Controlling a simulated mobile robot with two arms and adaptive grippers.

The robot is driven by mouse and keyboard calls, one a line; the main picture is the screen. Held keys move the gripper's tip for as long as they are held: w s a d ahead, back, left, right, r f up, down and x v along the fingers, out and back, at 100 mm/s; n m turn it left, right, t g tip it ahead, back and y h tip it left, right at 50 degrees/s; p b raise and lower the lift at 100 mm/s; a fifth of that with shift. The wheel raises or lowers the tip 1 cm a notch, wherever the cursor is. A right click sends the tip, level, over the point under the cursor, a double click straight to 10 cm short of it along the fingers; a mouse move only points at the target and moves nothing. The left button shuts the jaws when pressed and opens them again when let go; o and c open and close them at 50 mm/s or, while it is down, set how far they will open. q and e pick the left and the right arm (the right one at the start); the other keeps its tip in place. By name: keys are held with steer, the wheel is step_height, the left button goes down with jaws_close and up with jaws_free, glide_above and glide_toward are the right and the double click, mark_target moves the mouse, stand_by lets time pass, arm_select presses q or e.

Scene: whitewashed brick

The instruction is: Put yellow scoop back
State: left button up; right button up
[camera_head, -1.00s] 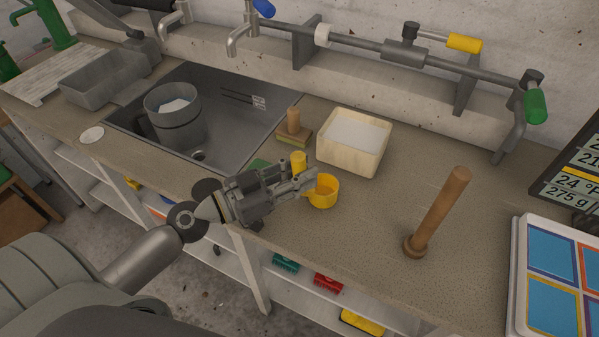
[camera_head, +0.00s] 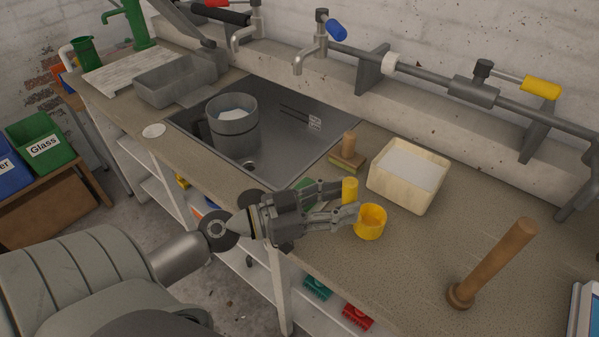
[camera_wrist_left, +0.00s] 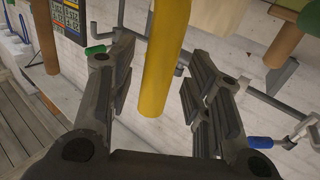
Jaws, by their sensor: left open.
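The yellow scoop (camera_head: 371,223) is on the worktop (camera_head: 410,255) in the head view, with a round cup and a yellow handle rising at its left. My left gripper (camera_head: 347,199) is open at the handle, its two fingers on either side. In the left wrist view the yellow handle (camera_wrist_left: 163,60) stands between the spread fingers (camera_wrist_left: 158,90), with gaps visible at both sides. The scoop's cup is not clearly visible there. My right gripper is not in view.
A cream tub of white material (camera_head: 407,178) stands behind the scoop. A wooden-handled brush (camera_head: 347,158) is left of it. A grey jug (camera_head: 232,128) stands in the sink (camera_head: 285,125).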

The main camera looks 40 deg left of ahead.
arm_select(q)
steer(key=b+v, duration=0.4)
steer(key=v, duration=0.3)
steer(key=shift+s+a+f, duration=0.15)
steer(key=shift+s+a, duration=0.05)
steer(key=shift+s, duration=0.05)
steer(key=shift+b+v, duration=0.6)
steer(key=shift+v, duration=0.55)
